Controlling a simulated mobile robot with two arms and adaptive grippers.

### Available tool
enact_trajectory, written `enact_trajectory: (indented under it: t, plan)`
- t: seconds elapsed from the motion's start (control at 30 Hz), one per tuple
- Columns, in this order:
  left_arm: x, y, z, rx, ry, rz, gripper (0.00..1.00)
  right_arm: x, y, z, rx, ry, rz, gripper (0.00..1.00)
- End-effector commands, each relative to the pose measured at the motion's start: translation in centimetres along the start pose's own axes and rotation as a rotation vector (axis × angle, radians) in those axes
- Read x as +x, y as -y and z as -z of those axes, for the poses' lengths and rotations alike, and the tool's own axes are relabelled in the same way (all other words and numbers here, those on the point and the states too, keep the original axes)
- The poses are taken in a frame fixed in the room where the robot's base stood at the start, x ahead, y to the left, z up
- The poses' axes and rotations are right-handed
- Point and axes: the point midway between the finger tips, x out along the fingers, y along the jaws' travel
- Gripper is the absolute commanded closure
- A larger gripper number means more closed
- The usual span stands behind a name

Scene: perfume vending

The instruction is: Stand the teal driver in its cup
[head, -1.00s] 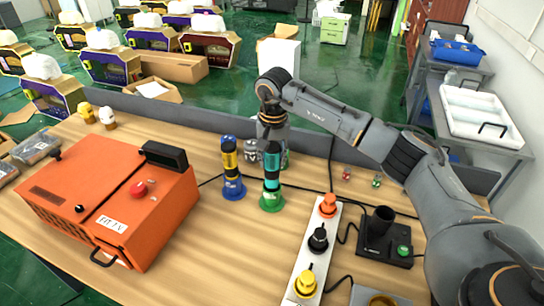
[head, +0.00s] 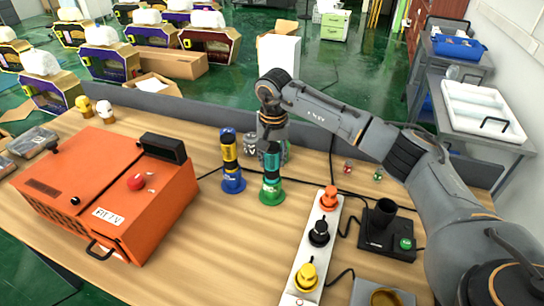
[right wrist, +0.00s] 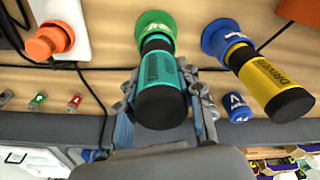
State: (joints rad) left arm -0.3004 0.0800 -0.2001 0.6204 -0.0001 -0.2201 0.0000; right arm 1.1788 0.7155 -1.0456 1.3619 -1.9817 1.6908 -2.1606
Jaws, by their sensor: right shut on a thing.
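The teal driver (head: 271,160) has a teal band and black ends. It stands roughly upright at the green cup (head: 271,191), with its lower end in the cup's mouth as far as I can see. My right gripper (head: 272,143) comes down on it from above. In the right wrist view the teal driver (right wrist: 163,82) lies between the fingers of my right gripper (right wrist: 163,112), which are shut on it, and the green cup (right wrist: 158,27) is at its far end. How deep it sits is hidden. My left gripper is out of view.
A yellow driver (head: 229,155) stands in a blue cup (head: 233,184) just left. An orange machine (head: 105,190) fills the left; a white strip with knobs (head: 312,255) and a black holder (head: 383,215) are right. The front middle table is bare.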

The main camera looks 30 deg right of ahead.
Motion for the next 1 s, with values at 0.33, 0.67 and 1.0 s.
enact_trajectory:
  t: [0.33, 0.67, 1.0]
  plan:
    - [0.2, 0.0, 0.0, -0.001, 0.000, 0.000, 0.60, 0.2, 0.0, 0.0, 0.000, -0.001, 0.001, 1.00]
    - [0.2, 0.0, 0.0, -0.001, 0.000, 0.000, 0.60, 0.2, 0.0, 0.0, 0.000, 0.000, 0.000, 0.37]
    - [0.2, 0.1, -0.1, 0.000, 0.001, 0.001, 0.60, -2.3, 0.0, 0.1, -0.001, -0.003, 0.001, 0.37]
